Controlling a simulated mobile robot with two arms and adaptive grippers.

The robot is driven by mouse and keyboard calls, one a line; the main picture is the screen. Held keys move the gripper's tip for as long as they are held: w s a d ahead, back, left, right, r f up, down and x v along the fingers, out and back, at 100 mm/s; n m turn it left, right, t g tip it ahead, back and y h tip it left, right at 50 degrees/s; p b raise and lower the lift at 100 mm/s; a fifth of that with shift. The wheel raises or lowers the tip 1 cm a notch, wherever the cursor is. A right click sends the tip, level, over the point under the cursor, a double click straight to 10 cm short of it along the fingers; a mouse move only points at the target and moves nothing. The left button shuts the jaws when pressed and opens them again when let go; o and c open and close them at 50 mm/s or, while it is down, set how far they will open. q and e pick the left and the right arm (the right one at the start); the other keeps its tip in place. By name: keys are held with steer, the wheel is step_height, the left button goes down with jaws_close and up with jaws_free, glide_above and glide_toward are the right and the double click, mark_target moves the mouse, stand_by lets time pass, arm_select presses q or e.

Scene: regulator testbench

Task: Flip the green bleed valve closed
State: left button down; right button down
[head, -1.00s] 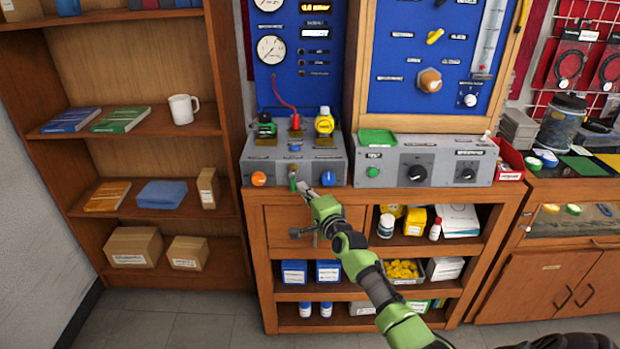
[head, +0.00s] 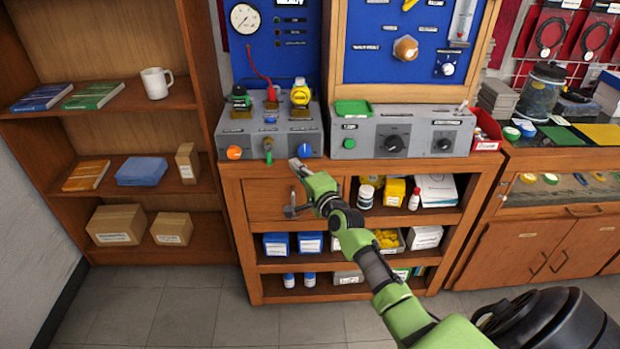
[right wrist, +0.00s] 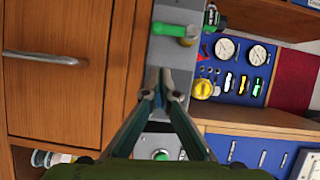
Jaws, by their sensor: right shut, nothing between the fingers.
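The green bleed valve (head: 268,152) is a small green lever on the front of the grey regulator box, between an orange knob (head: 234,153) and a blue knob (head: 305,150). Its handle hangs down from its pivot. The lever also shows near the top of the right wrist view (right wrist: 172,30). My right gripper (head: 295,163) is shut and empty, just right of the lever and below the blue knob, apart from the lever. Its closed fingertips also show in the right wrist view (right wrist: 163,82). My left gripper is not in view.
The grey box (head: 232,138) stands on a wooden cabinet with a drawer (head: 265,192) just below. A second grey box (head: 372,125) with dials stands to the right. Fittings and a red hose (head: 262,75) rise above the valve. Open floor lies in front.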

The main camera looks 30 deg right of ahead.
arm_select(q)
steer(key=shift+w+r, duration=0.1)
arm_select(e)
steer(key=s, duration=0.6)
steer(key=shift+s, duration=0.35)
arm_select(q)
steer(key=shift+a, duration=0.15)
arm_select(e)
steer(key=shift+a, duration=0.15)
